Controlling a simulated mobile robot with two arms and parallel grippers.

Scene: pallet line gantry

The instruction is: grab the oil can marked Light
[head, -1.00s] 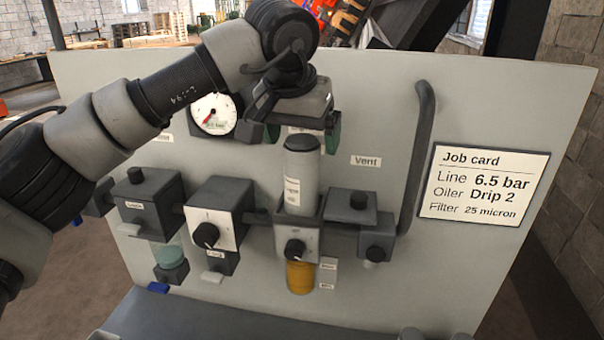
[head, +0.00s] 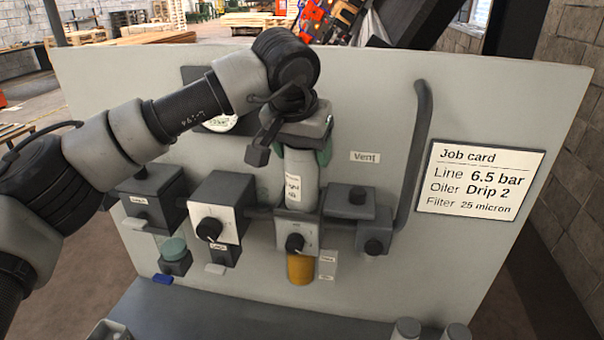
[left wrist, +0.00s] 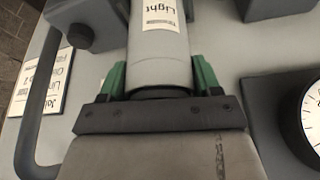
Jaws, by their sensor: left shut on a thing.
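The grey oil can marked Light (head: 300,182) stands upright in the head view, in front of the panel and just above the oiler block with amber oil. Its label reads Light in the left wrist view (left wrist: 160,20). My left gripper (head: 304,150) comes down over the can's top and is shut on it. In the left wrist view the green fingers of the gripper (left wrist: 160,80) press on both sides of the can. The can's base meets the block in the picture; I cannot tell whether they touch. My right gripper is not in view.
The oiler block (head: 298,235) has an amber bowl (head: 301,268). Knob blocks (head: 215,220) and a vertical pipe (head: 415,150) stick out from the panel (head: 500,100). A job card (head: 480,180) is at right. Two grey round tops (head: 407,328) show at the bottom edge.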

